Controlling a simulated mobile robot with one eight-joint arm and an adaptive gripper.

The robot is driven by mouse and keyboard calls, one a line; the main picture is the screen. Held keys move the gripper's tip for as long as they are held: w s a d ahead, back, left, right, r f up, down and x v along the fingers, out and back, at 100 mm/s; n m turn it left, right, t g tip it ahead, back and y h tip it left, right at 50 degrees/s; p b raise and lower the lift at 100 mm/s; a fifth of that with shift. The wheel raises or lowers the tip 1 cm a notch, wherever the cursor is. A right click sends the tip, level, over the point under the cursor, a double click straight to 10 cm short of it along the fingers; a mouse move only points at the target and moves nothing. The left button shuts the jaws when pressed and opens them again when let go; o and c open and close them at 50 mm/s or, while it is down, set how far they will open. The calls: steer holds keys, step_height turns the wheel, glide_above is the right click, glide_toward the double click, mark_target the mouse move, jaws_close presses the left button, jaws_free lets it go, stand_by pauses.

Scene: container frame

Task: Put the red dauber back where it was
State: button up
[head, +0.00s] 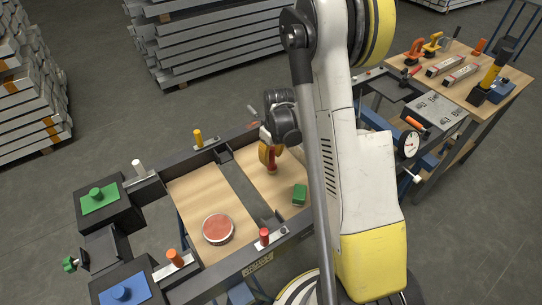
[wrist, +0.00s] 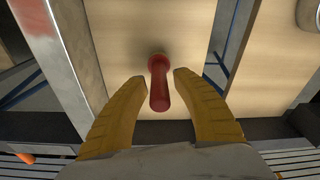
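The red dauber (head: 272,168) stands on the right light wood panel (head: 262,180), under my gripper in the head view. In the wrist view the red dauber (wrist: 159,88) is upright between the two yellow fingers, its handle end toward the camera. My gripper (wrist: 159,76) has its fingertips on either side of the dauber, with a small gap showing on each side. It looks open around the dauber, not closed on it. In the head view my gripper (head: 268,152) is partly hidden by its own wrist.
A red peg (head: 264,236), orange peg (head: 175,258), yellow peg (head: 198,138) and white peg (head: 139,168) stand on the frame's rails. Green (head: 97,197) and blue (head: 124,291) pads sit at the left corners.

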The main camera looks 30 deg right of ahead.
steer(key=r+p, duration=0.1)
steer(key=r, duration=0.3)
steer(key=s+r+p, duration=0.1)
steer(key=r, duration=0.3)
steer(key=r+p, duration=0.1)
steer(key=r, duration=0.3)
steer(key=shift+s+d+p, duration=0.15)
steer(key=shift+s+p, duration=0.05)
steer(key=shift+p, duration=0.2)
steer(key=s+a+r+m+t, duration=0.1)
steer(key=s+a+r+t, duration=0.1)
steer(key=s+a+r, duration=0.5)
steer(key=s+a+r+m+t, duration=0.1)
steer(key=s+a+r, duration=0.25)
steer(key=r, duration=0.55)
steer(key=s+a+r+t, duration=0.1)
steer(key=s+a+t, duration=0.1)
steer(key=s+a, duration=0.3)
steer(key=shift+s+r+m+t, duration=0.3)
steer(key=shift+s+r+t, duration=0.1)
steer(key=shift+s, duration=0.3)
steer(key=shift+a, duration=0.1)
steer(key=shift+f+b, duration=0.4)
steer(key=shift+f, duration=0.05)
